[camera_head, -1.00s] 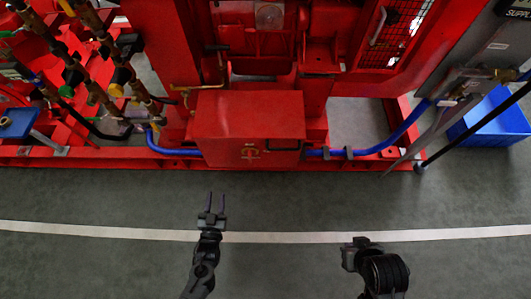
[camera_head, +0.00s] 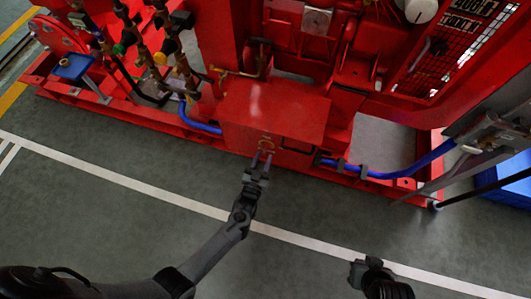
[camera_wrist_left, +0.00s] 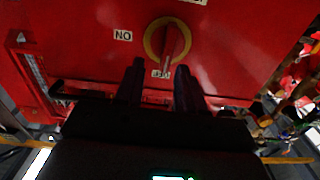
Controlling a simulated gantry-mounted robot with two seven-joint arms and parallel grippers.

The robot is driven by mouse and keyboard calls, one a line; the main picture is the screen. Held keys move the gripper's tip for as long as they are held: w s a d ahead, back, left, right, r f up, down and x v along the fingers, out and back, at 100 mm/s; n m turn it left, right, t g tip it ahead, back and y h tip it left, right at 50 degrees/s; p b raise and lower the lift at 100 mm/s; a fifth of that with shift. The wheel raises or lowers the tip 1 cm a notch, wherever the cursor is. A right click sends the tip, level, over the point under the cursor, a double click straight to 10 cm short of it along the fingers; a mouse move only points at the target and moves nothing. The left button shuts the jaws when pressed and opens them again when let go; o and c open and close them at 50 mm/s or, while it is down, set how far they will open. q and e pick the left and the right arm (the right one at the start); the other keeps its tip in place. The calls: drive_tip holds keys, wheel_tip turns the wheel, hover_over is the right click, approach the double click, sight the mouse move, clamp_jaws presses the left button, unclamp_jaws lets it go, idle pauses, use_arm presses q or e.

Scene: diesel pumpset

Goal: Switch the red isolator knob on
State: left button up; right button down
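The red isolator knob (camera_wrist_left: 170,42), set in a yellow ring, is on the face of the red box (camera_head: 275,112). In the left wrist view, its handle's lower end lies beside the OFF label (camera_wrist_left: 160,73), and the ON label (camera_wrist_left: 123,35) is left of it; the lettering is upside down. My left gripper (camera_head: 263,158) is just in front of the knob, which it partly hides in the head view. Its fingers (camera_wrist_left: 160,68) are apart with nothing between them, their tips just short of the knob. My right gripper (camera_head: 357,272) is over the floor at lower right; its fingers cannot be made out.
Blue pipes (camera_head: 375,172) run along the red base frame on both sides of the box. Brass valves and pipes (camera_head: 160,55) stand at upper left. A blue bin (camera_head: 505,180) is at right. The grey floor (camera_head: 130,215) in front is clear, with a white line.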

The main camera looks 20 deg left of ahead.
sight(264, 150)
use_arm(q)
drive_tip(key=shift+w+a+b, duration=0.2)
drive_tip(key=shift+w+b, duration=0.15)
drive_tip(key=shift+w, duration=0.6)
drive_tip(key=shift+w+a+b, duration=0.2)
drive_tip(key=shift+w+b, duration=0.1)
drive_tip(key=shift+w, duration=0.6)
drive_tip(key=shift+a, duration=0.1)
clamp_jaws()
